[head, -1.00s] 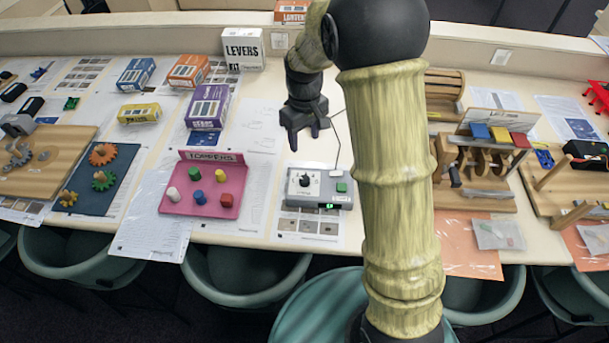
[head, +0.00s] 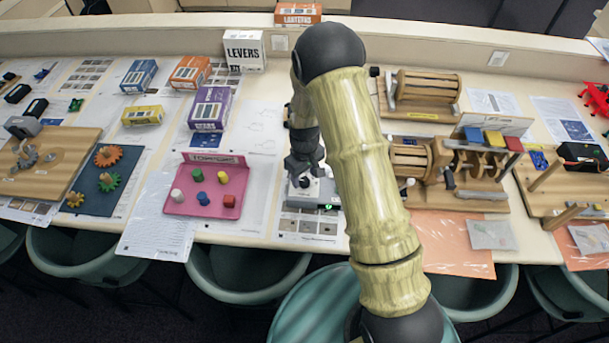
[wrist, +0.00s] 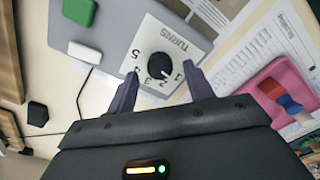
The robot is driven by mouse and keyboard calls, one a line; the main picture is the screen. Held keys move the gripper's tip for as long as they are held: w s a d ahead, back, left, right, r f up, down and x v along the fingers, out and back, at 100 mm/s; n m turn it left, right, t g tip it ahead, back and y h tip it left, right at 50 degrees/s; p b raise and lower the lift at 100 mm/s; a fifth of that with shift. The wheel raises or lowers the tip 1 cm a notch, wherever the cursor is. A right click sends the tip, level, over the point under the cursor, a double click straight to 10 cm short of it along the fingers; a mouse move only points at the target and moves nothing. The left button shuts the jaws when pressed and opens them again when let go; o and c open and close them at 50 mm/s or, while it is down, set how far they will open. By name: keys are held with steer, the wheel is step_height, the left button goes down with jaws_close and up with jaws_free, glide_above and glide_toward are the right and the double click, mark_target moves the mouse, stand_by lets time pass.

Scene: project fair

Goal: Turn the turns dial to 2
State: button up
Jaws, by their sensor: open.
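The turns dial is a black knob (wrist: 160,64) on a white plate marked TURNS, with numbers 1 to 5 around it. I cannot tell for certain which number it points at. The plate sits on a grey box (wrist: 106,30) with a green button (wrist: 80,11). In the wrist view my gripper (wrist: 161,72) is open, its two dark fingers apart on either side of the knob, with nothing held. In the head view my gripper (head: 304,172) is over the left part of the grey box (head: 327,198) and hides the knob.
A pink board (head: 178,207) with coloured pegs lies just left of the box. Wooden machines (head: 465,193) stand to its right. Cardboard kit boxes, such as the purple one (head: 203,120), stand behind. A thin cable (wrist: 82,92) runs from the box.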

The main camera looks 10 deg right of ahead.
steer(key=shift+f, duration=0.85)
steer(key=shift+c, duration=0.4)
steer(key=c, duration=0.9)
steer(key=shift+m, duration=0.4)
steer(key=m+b, duration=0.1)
steer(key=m, duration=0.2)
steer(key=shift+b, duration=0.35)
steer(key=shift+m+b, duration=0.4)
steer(key=shift+m, duration=1.6)
